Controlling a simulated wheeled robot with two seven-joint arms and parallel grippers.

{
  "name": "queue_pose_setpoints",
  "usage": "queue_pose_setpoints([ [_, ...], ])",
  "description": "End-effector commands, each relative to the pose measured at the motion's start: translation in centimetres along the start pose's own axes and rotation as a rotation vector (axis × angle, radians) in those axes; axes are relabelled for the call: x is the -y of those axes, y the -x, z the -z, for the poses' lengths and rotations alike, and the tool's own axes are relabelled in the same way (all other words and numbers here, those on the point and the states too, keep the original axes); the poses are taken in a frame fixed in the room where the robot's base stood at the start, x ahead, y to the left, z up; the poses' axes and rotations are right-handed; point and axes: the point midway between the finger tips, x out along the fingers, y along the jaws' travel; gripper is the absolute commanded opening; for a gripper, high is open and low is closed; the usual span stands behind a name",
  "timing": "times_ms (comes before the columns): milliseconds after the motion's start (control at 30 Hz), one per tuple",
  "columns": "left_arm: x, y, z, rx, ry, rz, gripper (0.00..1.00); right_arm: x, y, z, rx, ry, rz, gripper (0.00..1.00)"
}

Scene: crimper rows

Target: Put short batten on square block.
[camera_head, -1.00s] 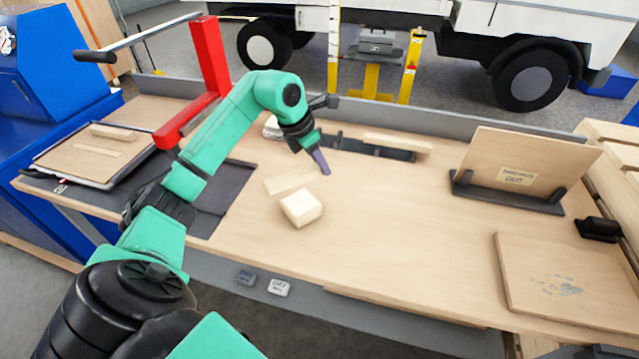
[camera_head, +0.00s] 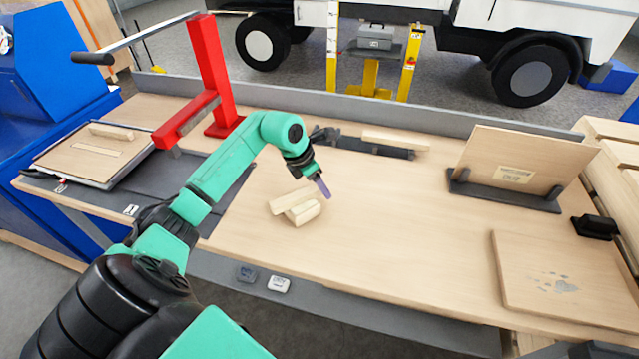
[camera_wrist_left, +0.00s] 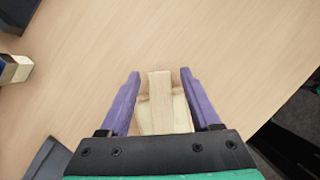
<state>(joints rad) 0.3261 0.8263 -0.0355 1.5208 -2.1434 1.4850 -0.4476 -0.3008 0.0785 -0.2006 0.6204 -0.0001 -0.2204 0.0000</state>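The short batten (camera_head: 288,199) is a pale wooden strip. It appears to lie across the top of the square block (camera_head: 307,214), a pale wooden cube on the bench. In the left wrist view the batten (camera_wrist_left: 160,98) runs over the middle of the block (camera_wrist_left: 182,115), which shows on both sides of it. My left gripper (camera_head: 323,188) is beside the batten's right end in the head view. In the wrist view its purple fingers (camera_wrist_left: 160,72) are apart, one on each side of the batten, with gaps. Contact under the batten is hidden. My right gripper is not in view.
A black rack (camera_head: 370,148) with another wooden strip (camera_head: 395,140) stands behind. A red press frame (camera_head: 212,80) and a tray (camera_head: 60,165) are at the left. An upright board (camera_head: 520,150) and a flat board (camera_head: 560,275) are at the right. The middle of the bench is clear.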

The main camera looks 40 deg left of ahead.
Motion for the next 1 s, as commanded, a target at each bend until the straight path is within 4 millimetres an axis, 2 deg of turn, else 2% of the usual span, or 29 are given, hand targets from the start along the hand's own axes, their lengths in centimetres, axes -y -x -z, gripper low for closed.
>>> queue_pose_setpoints([
  [167, 0.0, 0.4, -0.1, 0.001, 0.0, -0.001, 0.64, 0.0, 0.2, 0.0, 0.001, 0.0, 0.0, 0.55],
  [267, -0.2, 1.6, -0.1, 0.002, 0.0, -0.004, 0.64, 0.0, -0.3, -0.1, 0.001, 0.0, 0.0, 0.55],
  [600, -0.1, 10.0, 0.0, 0.001, -0.001, -0.005, 0.64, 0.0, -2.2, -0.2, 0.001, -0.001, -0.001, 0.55],
  [700, -0.1, 11.6, -0.1, 0.001, -0.001, -0.002, 0.64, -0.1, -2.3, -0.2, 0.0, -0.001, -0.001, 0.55],
  [1000, 0.0, 12.2, -0.1, 0.0, 0.0, 0.001, 0.64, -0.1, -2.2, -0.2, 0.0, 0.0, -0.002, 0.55],
])
